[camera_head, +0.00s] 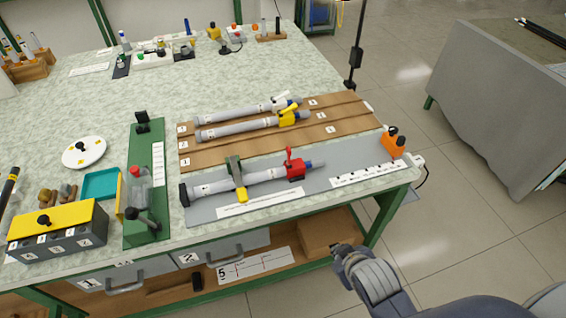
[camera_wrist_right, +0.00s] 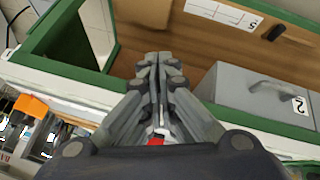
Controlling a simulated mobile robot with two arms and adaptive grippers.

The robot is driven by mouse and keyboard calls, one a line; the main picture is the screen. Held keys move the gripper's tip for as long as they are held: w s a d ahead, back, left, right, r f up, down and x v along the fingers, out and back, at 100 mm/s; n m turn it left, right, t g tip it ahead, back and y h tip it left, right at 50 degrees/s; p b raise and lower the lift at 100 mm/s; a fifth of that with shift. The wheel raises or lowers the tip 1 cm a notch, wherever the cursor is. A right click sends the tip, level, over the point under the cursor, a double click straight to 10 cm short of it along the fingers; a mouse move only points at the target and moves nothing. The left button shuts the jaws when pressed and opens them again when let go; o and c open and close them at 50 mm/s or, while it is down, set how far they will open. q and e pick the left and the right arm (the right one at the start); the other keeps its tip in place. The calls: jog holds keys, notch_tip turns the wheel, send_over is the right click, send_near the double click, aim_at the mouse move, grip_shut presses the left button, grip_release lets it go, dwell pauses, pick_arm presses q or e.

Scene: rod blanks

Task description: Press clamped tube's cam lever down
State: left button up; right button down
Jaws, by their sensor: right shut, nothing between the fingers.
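The clamped tube (camera_head: 262,177) is a grey tube lying on a grey mat (camera_head: 350,157) near the bench's front edge. A yellow-and-green clamp (camera_head: 238,180) crosses over it. Its red end fitting (camera_head: 296,172) carries a red cam lever (camera_head: 288,155) that stands up. My right gripper (camera_head: 340,250) is in front of the bench, below and to the right of the lever, apart from it. In the right wrist view its fingers (camera_wrist_right: 158,62) are together and empty. A small red patch shows there behind the fingers, mostly hidden. My left gripper is out of view.
Two more tubes, with white and yellow levers (camera_head: 287,115), lie on a wooden rack (camera_head: 345,118) behind. An orange block (camera_head: 393,143) stands at the mat's right end. Drawers (camera_head: 225,247) and a shelf with a cardboard box (camera_head: 325,230) are under the bench top.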

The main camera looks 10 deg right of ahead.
jog(key=w+r+n+t, duration=0.4)
jog(key=w+r, duration=0.1)
jog(key=w, duration=0.4)
jog(key=n+t+y, duration=0.3)
jog(key=n+t, duration=0.2)
jog(key=n, duration=0.3)
send_near(288, 157)
jog(key=s+d+f, duration=0.1)
jog(key=s+d, duration=0.1)
jog(key=shift+w+a+r+n+t+y, duration=0.1)
jog(key=shift+a+n+t+y, duration=0.05)
jog(key=shift+a+n+y, duration=1.4)
jog(key=shift+w+a+r+n+t+y, duration=0.15)
jog(key=shift+a+n+y, duration=0.95)
jog(key=shift+n, duration=0.75)
jog(key=p+x, duration=0.1)
jog(key=x, duration=0.9)
jog(key=d+p, duration=0.1)
jog(key=d, duration=0.3)
jog(key=shift+w+d, duration=0.1)
